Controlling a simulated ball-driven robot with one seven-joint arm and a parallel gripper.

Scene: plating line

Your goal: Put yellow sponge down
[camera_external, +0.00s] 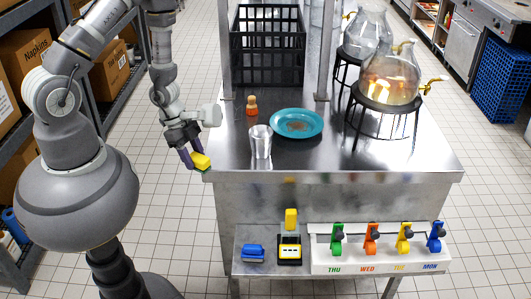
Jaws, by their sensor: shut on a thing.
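The yellow sponge (201,161) is small and block-shaped, with a darker green underside. My gripper (193,160) is shut on it and holds it just off the left front corner of the steel table (330,168). The sponge appears apart from the table top, though its exact height is hard to tell. My fingers hide part of its left side.
A clear glass (260,142), a teal plate (297,123) and a small orange-brown shaker (252,105) stand near my gripper. Glass dispensers (392,75) stand on the right. A lower shelf holds a blue item (253,252) and coloured label dispensers (371,240). The table's front right is clear.

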